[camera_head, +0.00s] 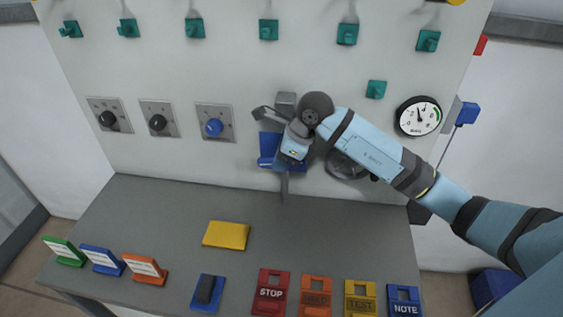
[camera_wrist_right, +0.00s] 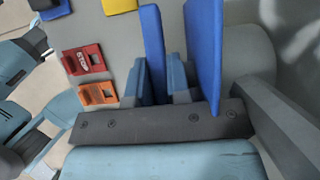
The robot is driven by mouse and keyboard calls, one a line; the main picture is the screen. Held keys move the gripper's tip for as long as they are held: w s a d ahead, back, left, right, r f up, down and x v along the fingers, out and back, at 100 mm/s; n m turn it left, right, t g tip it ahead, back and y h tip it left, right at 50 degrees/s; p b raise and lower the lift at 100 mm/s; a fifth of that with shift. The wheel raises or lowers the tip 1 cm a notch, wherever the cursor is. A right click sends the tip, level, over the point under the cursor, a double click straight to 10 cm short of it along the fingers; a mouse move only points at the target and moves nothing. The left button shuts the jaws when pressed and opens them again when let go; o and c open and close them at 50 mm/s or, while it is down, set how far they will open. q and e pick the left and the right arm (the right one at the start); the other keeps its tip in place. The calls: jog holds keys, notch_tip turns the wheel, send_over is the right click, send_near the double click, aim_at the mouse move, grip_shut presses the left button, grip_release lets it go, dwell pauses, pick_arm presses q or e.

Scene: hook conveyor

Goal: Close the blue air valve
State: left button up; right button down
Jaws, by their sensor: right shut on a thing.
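The blue air valve's handle (camera_head: 267,145) is on the upright panel, on a grey vertical pipe (camera_head: 284,186). In the right wrist view two blue plates show, the left one (camera_wrist_right: 152,35) between my fingers and the other (camera_wrist_right: 203,55) to their right. My right gripper (camera_head: 287,157) is at the handle, its arm coming in from the right and covering part of the valve. In the wrist view its light blue fingers (camera_wrist_right: 157,82) are shut on the left blue plate. My left gripper is not in view.
A round gauge (camera_head: 418,117) and a blue block on a rod (camera_head: 467,113) are to the right. Several teal hooks (camera_head: 268,30) and knobs, one blue (camera_head: 214,127), are on the panel. The grey shelf (camera_head: 155,220) below holds a yellow block (camera_head: 226,235) and several colored tags (camera_head: 270,291).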

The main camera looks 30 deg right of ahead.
jog(key=shift+f+t+y+b, duration=0.4)
jog(key=shift+y+b, duration=0.2)
jog(key=shift+b, duration=0.6)
jog(key=shift+r+b, duration=0.15)
jog(key=shift+b, duration=0.25)
jog(key=shift+r+t+y, duration=0.3)
jog(key=shift+y, duration=0.1)
jog(key=c, duration=1.4)
grip_release()
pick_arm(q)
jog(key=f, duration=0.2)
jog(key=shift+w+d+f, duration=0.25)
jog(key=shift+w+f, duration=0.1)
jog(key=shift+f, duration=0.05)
pick_arm(e)
jog(key=shift+o, duration=0.2)
jog(key=shift+s+d+r, duration=0.2)
jog(key=shift+d+r, duration=0.15)
jog(key=shift+r, duration=0.1)
pick_arm(q)
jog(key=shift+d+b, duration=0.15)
jog(key=shift+b, duration=0.15)
pick_arm(e)
jog(key=v, duration=1.2)
jog(key=shift+s+r, duration=0.2)
jog(key=shift+r, duration=0.1)
